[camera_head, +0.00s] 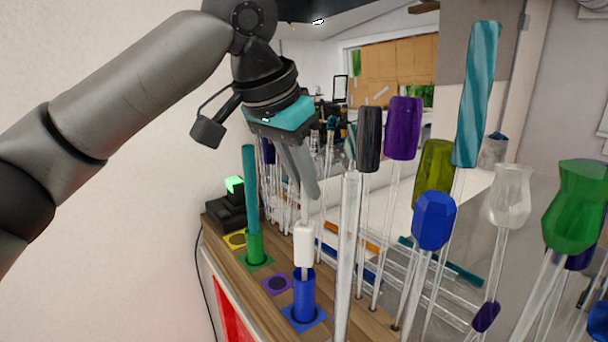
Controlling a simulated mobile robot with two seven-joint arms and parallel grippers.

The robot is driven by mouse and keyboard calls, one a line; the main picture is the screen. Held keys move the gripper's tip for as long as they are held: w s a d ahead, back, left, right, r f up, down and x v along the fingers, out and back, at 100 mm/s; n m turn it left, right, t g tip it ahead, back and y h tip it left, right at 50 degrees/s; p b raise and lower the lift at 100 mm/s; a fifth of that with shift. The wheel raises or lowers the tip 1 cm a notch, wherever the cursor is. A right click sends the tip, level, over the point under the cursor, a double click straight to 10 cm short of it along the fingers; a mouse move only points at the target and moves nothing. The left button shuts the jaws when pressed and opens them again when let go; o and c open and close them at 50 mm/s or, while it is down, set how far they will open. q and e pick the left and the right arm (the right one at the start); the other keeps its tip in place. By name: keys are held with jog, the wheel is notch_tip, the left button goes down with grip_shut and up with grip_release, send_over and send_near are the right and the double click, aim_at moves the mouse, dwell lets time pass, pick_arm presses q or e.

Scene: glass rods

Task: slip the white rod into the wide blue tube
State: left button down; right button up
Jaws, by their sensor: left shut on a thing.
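My left gripper (305,190) comes down from above, shut on the upper, thin part of the white rod. The white rod (303,245) hangs nearly upright below the fingers, its thick white section showing. The wide blue tube (304,297) stands upright on a blue square plate, directly below the white section in the head view. My right gripper is not in view.
A purple square socket (279,284) and a yellow one (236,240) are on the wooden rack (262,296). Several tall glass rods with coloured heads, including a blue head (434,220), crowd the right side.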

pick_arm(q)
jog(key=c, duration=0.8)
grip_release()
jog(key=shift+c, duration=0.2)
jog(key=v, duration=1.5)
jog(key=shift+p, duration=0.3)
jog(key=shift+a+r, duration=0.1)
